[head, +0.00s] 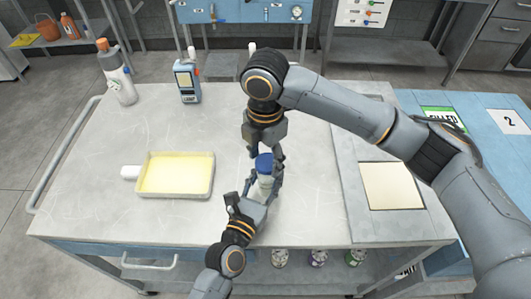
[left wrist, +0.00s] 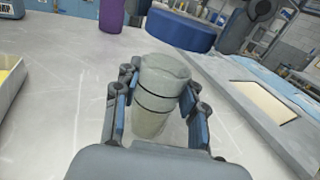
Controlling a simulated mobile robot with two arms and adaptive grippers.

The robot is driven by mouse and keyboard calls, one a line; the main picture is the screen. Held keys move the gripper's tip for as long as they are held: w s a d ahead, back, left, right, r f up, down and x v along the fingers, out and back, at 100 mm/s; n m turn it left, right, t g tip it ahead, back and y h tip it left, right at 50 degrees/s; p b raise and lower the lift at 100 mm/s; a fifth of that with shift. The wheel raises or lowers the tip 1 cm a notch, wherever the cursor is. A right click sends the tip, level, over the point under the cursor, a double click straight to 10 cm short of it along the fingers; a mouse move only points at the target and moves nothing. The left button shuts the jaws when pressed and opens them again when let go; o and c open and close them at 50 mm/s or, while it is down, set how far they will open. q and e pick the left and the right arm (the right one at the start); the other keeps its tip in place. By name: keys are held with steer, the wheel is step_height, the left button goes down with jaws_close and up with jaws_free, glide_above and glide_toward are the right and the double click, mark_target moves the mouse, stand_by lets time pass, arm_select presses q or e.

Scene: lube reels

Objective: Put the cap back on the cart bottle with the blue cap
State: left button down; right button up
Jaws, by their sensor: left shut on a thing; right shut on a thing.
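A pale bottle (head: 265,186) stands near the front middle of the cart top. My left gripper (head: 256,194) is shut around its body. In the left wrist view the bottle (left wrist: 160,90) is upright or slightly tilted between the two fingers, with dark bands around it. My right gripper (head: 265,152) is shut on a blue cap (head: 264,163) from above. In the left wrist view the blue cap (left wrist: 180,29) shows beyond and above the bottle's top, and the two look apart. Their exact gap and the bottle's mouth are hard to make out.
A tray of yellow liquid (head: 175,175) lies left of the bottle. A purple container (left wrist: 112,15) stands behind. A cream panel (head: 391,186) lies right. The front left is clear.

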mark_target(265, 163)
steer(key=shift+f, duration=0.3)
steer(key=shift+f, duration=0.9)
steer(key=shift+f, duration=0.55)
stand_by(0.3)
